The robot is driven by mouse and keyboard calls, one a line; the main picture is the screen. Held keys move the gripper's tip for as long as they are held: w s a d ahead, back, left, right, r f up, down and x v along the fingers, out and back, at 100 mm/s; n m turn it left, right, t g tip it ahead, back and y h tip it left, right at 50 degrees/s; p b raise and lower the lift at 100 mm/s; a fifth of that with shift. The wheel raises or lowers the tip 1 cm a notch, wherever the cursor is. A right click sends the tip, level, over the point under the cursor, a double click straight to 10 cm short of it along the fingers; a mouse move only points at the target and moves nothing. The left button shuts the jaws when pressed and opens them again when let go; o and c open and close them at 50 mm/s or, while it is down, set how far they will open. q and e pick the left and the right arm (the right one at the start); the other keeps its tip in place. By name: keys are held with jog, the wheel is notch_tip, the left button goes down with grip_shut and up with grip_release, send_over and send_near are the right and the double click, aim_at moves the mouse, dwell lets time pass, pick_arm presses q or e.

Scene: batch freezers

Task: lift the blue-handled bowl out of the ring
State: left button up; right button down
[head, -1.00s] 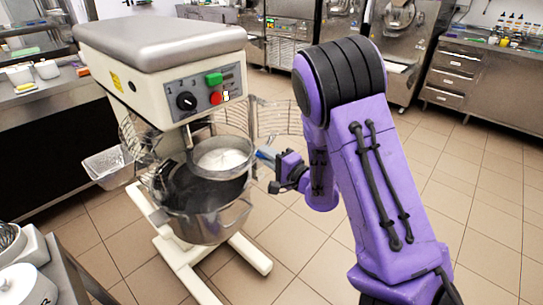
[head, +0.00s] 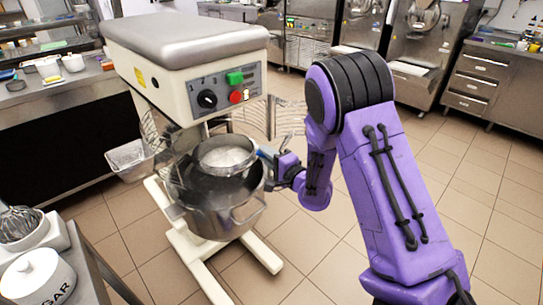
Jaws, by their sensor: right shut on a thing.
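The bowl (head: 227,157) is a small metal bowl with whitish contents and a blue handle (head: 267,152) pointing right. It is over the large mixer bowl (head: 222,205), inside or just above its rim; I cannot tell whether it touches the ring. My right gripper (head: 274,158) is at the blue handle and shut on it, with my purple arm coming from the right. The fingertips are small and partly hidden. The mixer (head: 185,65) stands behind and above the bowl. My left gripper is not in view.
The wire guard (head: 275,118) stands open right of the mixer head. A metal bin (head: 130,158) is left of the mixer. A counter with a sugar jar (head: 38,278) and a whisk (head: 18,225) is at the lower left. Tiled floor is free at the right.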

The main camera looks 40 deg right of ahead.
aim_at(256, 156)
jog(key=shift+w+a+f, duration=0.2)
jog(key=shift+w+a, duration=0.05)
jog(key=shift+w, duration=0.45)
jog(key=shift+w+a+f, duration=0.2)
jog(key=shift+w+a, duration=0.1)
jog(key=shift+w, duration=0.35)
jog(key=shift+w+a+f, duration=0.2)
jog(key=shift+w+a, duration=0.05)
jog(key=shift+w, duration=0.45)
